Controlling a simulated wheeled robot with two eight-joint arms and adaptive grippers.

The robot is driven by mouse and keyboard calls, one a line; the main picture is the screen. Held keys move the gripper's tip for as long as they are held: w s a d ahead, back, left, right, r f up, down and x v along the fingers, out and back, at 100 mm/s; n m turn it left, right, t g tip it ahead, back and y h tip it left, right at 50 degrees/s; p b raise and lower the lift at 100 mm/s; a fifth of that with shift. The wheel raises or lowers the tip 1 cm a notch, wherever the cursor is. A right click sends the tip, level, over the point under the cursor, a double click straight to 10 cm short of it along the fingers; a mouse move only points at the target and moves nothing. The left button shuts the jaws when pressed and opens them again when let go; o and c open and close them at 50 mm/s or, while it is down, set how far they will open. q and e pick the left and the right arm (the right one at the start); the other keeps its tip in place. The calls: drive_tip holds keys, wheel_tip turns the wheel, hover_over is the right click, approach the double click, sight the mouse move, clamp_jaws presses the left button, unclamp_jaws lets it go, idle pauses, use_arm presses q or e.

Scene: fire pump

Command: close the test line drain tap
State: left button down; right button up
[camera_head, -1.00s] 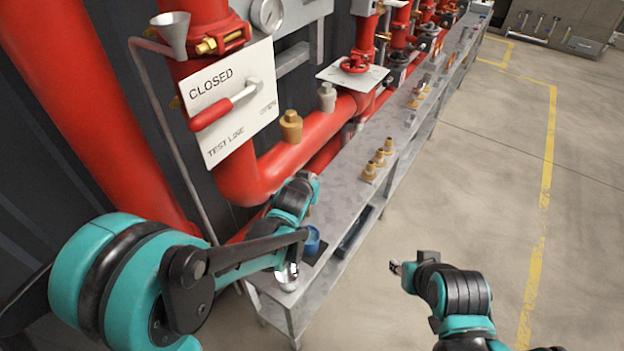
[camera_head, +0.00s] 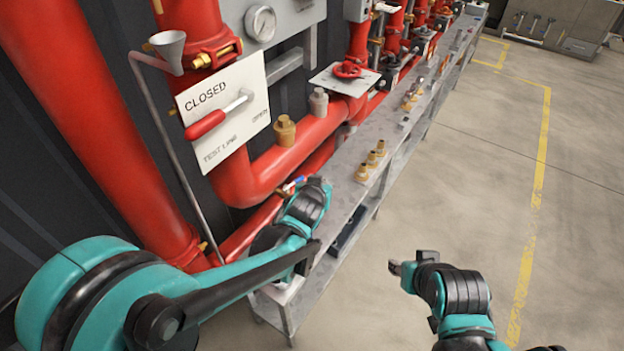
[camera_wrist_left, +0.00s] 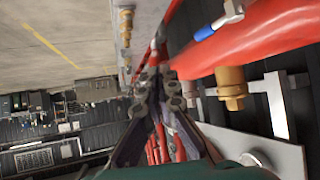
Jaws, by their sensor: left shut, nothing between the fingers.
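In the head view my left wrist hides the fingertips. The test line board (camera_head: 240,128) carries a red-handled lever (camera_head: 206,125) by the word CLOSED. My right gripper (camera_head: 394,267) hangs over the floor; its finger opening is unclear.
Large red pipes (camera_head: 75,110) stand at the left. Brass (camera_head: 284,130) and grey (camera_head: 318,102) caps rise from the test pipe. A metal bench (camera_head: 350,150) with brass fittings (camera_head: 372,162) runs beside the pipes. The floor right of it is clear.

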use_arm(q)
drive_tip(key=s+d+r+p, duration=0.1)
drive_tip(key=s+d+r, duration=0.1)
drive_tip(key=d, duration=0.1)
drive_tip(key=shift+s+d+r, duration=0.1)
drive_tip(key=shift+s+r, duration=0.3)
drive_tip(key=s+a+r+g+y, duration=0.2)
drive_tip(key=s+a+r, duration=0.1)
drive_tip(key=s+a, duration=0.8)
drive_tip(key=s+a+f+n+g, duration=0.1)
drive_tip(key=s+a+f+g, duration=0.1)
drive_tip(key=s+a, duration=0.5)
drive_tip(key=s, duration=0.4)
drive_tip(key=shift+a+h, duration=0.15)
drive_tip(key=shift+h, duration=0.15)
